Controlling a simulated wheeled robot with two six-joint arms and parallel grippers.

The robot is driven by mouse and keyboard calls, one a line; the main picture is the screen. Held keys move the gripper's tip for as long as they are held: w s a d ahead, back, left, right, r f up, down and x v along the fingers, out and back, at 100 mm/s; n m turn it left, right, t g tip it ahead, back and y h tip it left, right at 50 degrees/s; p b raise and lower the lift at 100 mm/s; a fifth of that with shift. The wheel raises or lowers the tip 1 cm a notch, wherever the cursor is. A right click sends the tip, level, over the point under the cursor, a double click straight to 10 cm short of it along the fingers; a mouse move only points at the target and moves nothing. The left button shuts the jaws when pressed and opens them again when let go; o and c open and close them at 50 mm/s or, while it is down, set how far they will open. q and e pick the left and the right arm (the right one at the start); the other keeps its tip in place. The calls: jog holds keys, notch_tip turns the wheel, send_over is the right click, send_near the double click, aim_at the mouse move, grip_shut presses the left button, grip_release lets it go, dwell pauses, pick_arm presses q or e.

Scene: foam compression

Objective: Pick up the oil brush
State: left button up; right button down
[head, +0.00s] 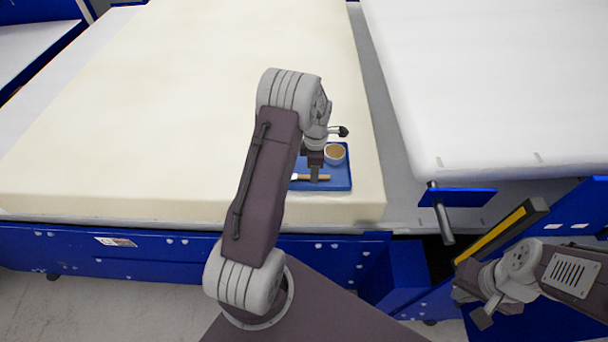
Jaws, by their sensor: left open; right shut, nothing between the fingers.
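The oil brush (323,177) lies on a blue tray (342,182) on the big cream foam block. Its wooden handle points right and its pale end points left; its middle is partly covered by my gripper. My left gripper (314,177) points down over the brush, open, with its fingers at the handle. Whether the fingers straddle or touch the handle is too small to tell. My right gripper (477,302) is at the lower right, shut and empty, far from the tray.
A small bowl with brown contents (335,153) stands on the tray just behind the brush, close to my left gripper. The cream foam block (180,110) is broad and clear to the left. A white slab (490,80) lies on the right, across a grey gap.

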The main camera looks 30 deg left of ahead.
pick_arm(q)
jog(key=shift+w+f, duration=0.1)
jog(key=shift+f, duration=0.8)
jog(key=shift+r, duration=0.1)
grip_shut()
jog(key=r, duration=0.1)
jog(key=r+b, duration=0.1)
jog(key=r, duration=0.2)
jog(key=shift+w+d+r+b, duration=0.15)
jog(key=shift+w+d+b, duration=0.05)
jog(key=shift+d+b, duration=0.1)
jog(key=w+d+r+b, duration=0.1)
jog(key=w+d+r, duration=0.4)
jog(key=d, duration=0.4)
jog(key=shift+d+r, duration=0.3)
jog(key=shift+r, duration=0.55)
